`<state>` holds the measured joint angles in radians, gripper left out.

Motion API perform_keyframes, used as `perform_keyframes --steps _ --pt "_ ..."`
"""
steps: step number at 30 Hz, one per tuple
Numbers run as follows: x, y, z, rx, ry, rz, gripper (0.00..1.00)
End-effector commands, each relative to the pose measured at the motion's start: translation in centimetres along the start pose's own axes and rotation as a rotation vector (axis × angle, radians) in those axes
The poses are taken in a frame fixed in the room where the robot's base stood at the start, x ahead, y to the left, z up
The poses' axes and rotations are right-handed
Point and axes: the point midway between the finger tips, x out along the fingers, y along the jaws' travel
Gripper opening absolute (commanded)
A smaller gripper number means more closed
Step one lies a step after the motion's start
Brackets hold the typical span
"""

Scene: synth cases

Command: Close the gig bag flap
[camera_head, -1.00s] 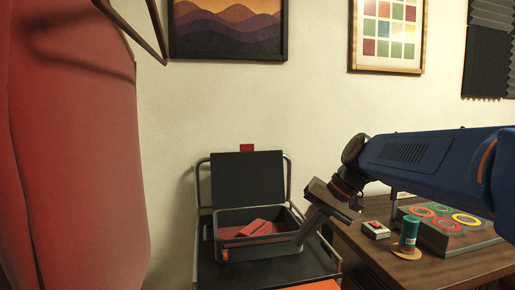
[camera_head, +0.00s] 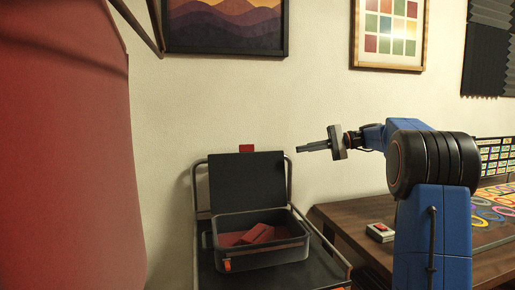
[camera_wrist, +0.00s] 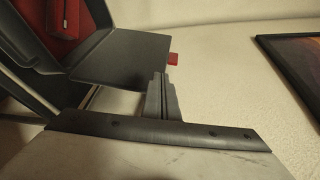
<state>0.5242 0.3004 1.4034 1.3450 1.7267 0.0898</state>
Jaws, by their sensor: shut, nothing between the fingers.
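The gig bag is a dark grey case (camera_head: 262,256) with red contents (camera_head: 258,234), on a dark cart. Its flap (camera_head: 247,180) stands open, upright at the back, with a small red tab (camera_head: 246,148) at its top edge. The flap (camera_wrist: 125,57) and tab (camera_wrist: 173,58) also show in the wrist view, beyond my fingers. My gripper (camera_head: 300,149) is shut and empty, right of the flap at about its top-edge height, apart from it in the head view. Its fingertips also show in the wrist view (camera_wrist: 160,78).
The cart's metal rail (camera_head: 291,184) rises beside the flap. A large red surface (camera_head: 70,150) fills the left. Framed pictures hang on the wall.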

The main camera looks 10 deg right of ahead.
Motion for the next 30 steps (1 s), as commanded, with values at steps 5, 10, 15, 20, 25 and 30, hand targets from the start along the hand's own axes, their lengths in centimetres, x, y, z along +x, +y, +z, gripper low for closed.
perform_keyframes --steps 5,10,15,20,25,30 --pt "-2.8 -1.0 -2.8 -0.007 -0.022 -0.084 0.0" --pt "-3.6 -1.3 -3.6 -0.012 -0.03 -0.111 0.0" --pt "-2.0 -1.5 -3.5 -0.013 -0.033 -0.112 0.0" --pt "0.7 -1.8 -3.4 -0.012 -0.034 -0.111 0.0" --pt "3.6 -2.1 -3.2 -0.013 -0.032 -0.11 0.0" --pt "6.7 -2.4 -3.2 -0.012 -0.032 -0.11 0.0"
